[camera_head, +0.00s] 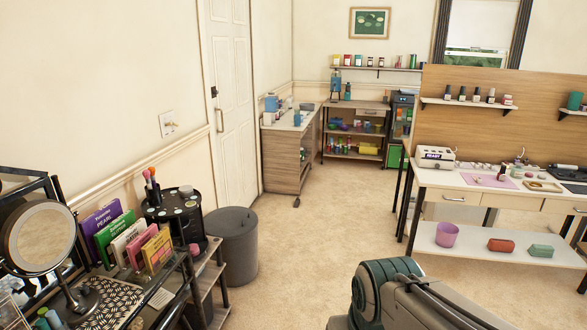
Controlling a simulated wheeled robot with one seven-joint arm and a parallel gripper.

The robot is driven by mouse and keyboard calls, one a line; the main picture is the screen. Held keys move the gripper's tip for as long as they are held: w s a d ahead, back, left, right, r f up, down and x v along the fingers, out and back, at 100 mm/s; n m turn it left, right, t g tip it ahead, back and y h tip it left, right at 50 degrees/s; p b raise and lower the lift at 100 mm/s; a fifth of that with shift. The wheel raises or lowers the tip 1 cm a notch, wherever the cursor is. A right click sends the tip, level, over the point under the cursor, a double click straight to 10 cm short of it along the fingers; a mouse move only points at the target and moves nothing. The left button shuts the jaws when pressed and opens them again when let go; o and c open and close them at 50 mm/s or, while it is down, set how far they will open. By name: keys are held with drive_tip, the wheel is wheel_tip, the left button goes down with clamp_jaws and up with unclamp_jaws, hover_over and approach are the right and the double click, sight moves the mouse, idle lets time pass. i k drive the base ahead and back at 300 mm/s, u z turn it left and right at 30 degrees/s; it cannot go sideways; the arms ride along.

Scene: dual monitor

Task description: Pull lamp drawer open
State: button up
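A white table (425,178) stands at the right, with a row of light wood drawer fronts under its top. The left drawer front (467,198) has a pale bar handle and looks shut. A white device labelled READY (437,158) sits on the tabletop above this drawer; I cannot tell for sure if it is the lamp. A second drawer front (515,203) is to the right and also looks shut. Part of my arm shows at the bottom centre, in front of the table and well apart from it. My gripper's fingers are not visible.
Carpet (320,235) is open between me and the white table. A lower shelf (480,238) holds a purple pot (446,234) and small boxes. At the left are a grey bin (233,245) and a cluttered stand with a round mirror (40,237).

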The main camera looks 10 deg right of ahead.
sight(434, 164)
drive_tip(key=z, duration=0.15)
drive_tip(key=i, duration=1.65)
drive_tip(key=z, duration=0.5)
drive_tip(key=i, duration=1.55)
drive_tip(key=z, duration=0.85)
drive_tip(key=i, duration=1.5)
drive_tip(key=z, duration=0.35)
